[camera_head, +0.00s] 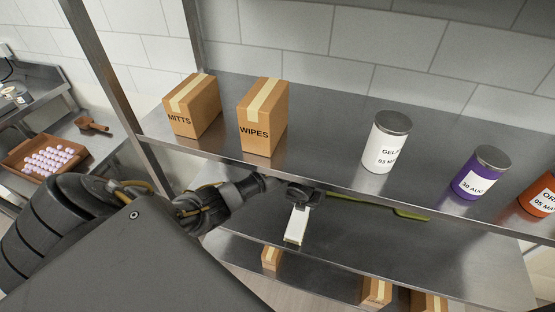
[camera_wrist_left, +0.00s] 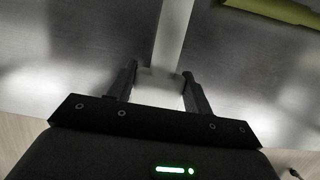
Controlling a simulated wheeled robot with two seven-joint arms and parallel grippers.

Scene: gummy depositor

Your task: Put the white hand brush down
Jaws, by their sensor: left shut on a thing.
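The white hand brush (camera_head: 296,226) is at the middle shelf (camera_head: 440,255), under the top shelf's front edge. My left gripper (camera_head: 301,198) is shut on it. In the left wrist view, the pale brush (camera_wrist_left: 172,40) runs away from between the two fingers of my left gripper (camera_wrist_left: 158,88), over the grey metal surface. I cannot tell whether the brush touches the shelf. Part of the brush is hidden by the gripper. My right gripper is not in view.
A yellow-green long-handled tool (camera_head: 410,214) lies right of the brush; it also shows in the left wrist view (camera_wrist_left: 275,10). The top shelf (camera_head: 325,125) holds MITTS (camera_head: 192,106) and WIPES (camera_head: 262,117) boxes and several tubs. More boxes (camera_head: 376,291) are below.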

